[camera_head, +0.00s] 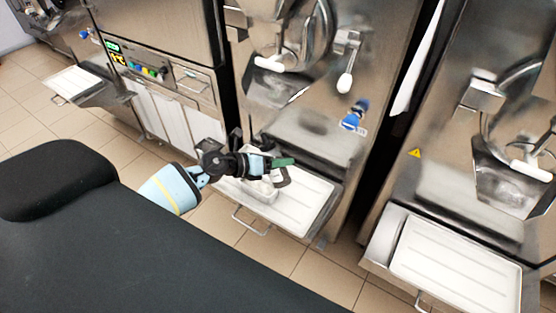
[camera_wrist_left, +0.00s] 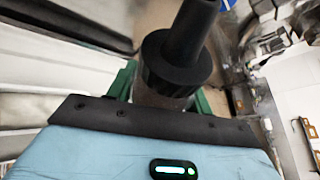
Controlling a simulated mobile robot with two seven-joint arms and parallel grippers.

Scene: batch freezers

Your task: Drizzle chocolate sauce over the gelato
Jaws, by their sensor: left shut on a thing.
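My left gripper (camera_head: 277,168) reaches in from the left, in front of the middle freezer. In the left wrist view its green fingers (camera_wrist_left: 166,98) are shut on a bottle with a black cap and spout (camera_wrist_left: 172,62). I take this to be the sauce bottle; its body is mostly hidden, and no sauce stream can be made out. A pale tub (camera_head: 260,192), likely the gelato container, sits on the white tray (camera_head: 303,205) just below the gripper. The gripper partly covers it, and its contents cannot be made out. My right gripper is not in view.
The middle freezer (camera_head: 300,130) stands directly behind the gripper, with white-handled levers and a blue knob (camera_head: 354,116). Another freezer with a white tray (camera_head: 455,268) stands at the right. A further tray (camera_head: 75,82) is at the far left. Tiled floor shows between.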

